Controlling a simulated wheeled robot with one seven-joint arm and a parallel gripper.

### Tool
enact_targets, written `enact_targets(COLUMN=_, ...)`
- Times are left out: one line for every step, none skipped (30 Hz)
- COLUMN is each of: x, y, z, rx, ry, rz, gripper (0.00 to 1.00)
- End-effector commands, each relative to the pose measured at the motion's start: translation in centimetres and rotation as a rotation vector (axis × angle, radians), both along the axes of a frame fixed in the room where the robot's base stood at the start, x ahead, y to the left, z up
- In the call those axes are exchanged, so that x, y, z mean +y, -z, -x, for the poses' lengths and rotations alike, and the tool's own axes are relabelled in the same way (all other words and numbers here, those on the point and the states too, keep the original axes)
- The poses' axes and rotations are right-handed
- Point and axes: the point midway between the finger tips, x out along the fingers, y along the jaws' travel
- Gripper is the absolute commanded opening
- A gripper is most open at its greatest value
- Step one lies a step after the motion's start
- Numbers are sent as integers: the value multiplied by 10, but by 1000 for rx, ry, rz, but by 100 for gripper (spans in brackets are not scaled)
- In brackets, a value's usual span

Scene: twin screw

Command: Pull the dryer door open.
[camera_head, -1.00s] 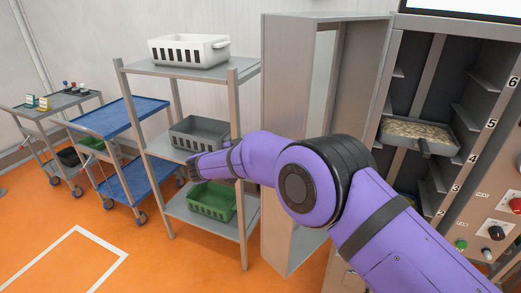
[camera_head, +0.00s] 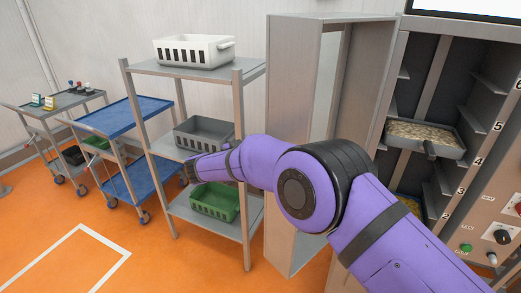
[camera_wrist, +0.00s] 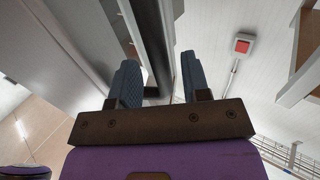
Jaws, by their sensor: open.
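The dryer door (camera_head: 291,120) is a tall grey panel with a long window, standing swung out from the dryer (camera_head: 421,85). Shelves and a grain-filled tray (camera_head: 425,134) show inside the dryer. In the wrist view, my gripper (camera_wrist: 160,64) is open, with one finger on each side of a dark bar (camera_wrist: 150,35) that looks like the door's handle. I cannot tell whether the fingers touch it.
A shelf rack (camera_head: 240,150) with white (camera_head: 190,50), grey (camera_head: 203,134) and green (camera_head: 215,201) baskets stands left of the door. A blue cart (camera_head: 125,117) and a grey cart (camera_head: 50,107) stand farther left. The orange floor (camera_head: 110,235) at front left is clear.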

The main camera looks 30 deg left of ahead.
Motion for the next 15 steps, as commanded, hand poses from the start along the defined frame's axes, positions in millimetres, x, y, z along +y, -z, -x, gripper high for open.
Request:
enact_targets(x=5, y=0, z=9, rx=1, ry=-3, rz=0, gripper=43)
enact_targets(x=7, y=0, z=14, rx=0, ry=-3, rz=0, gripper=43)
enact_targets(x=10, y=0, z=21, rx=0, ry=-2, rz=-1, gripper=43)
enact_targets(x=13, y=0, z=26, rx=0, ry=-3, rz=-1, gripper=43)
enact_targets(x=16, y=0, z=31, rx=0, ry=-3, rz=-1, gripper=43)
enact_targets(x=19, y=1, z=39, rx=0, ry=-2, rz=-1, gripper=43)
enact_targets(x=21, y=1, z=44, rx=0, ry=-2, rz=0, gripper=43)
enact_targets(x=24, y=1, z=48, rx=1, ry=-2, rz=0, gripper=43)
enact_targets(x=27, y=1, z=55, rx=0, ry=-2, rz=-1, gripper=43)
enact_targets(x=29, y=1, z=59, rx=1, ry=-2, rz=0, gripper=43)
enact_targets(x=31, y=1, z=64, rx=1, ry=-2, rz=0, gripper=43)
enact_targets(x=33, y=1, z=68, rx=1, ry=-2, rz=0, gripper=43)
enact_targets(x=35, y=1, z=71, rx=1, ry=-2, rz=0, gripper=43)
enact_targets(x=36, y=0, z=74, rx=1, ry=-2, rz=0, gripper=43)
enact_targets(x=38, y=0, z=77, rx=1, ry=-1, rz=0, gripper=43)
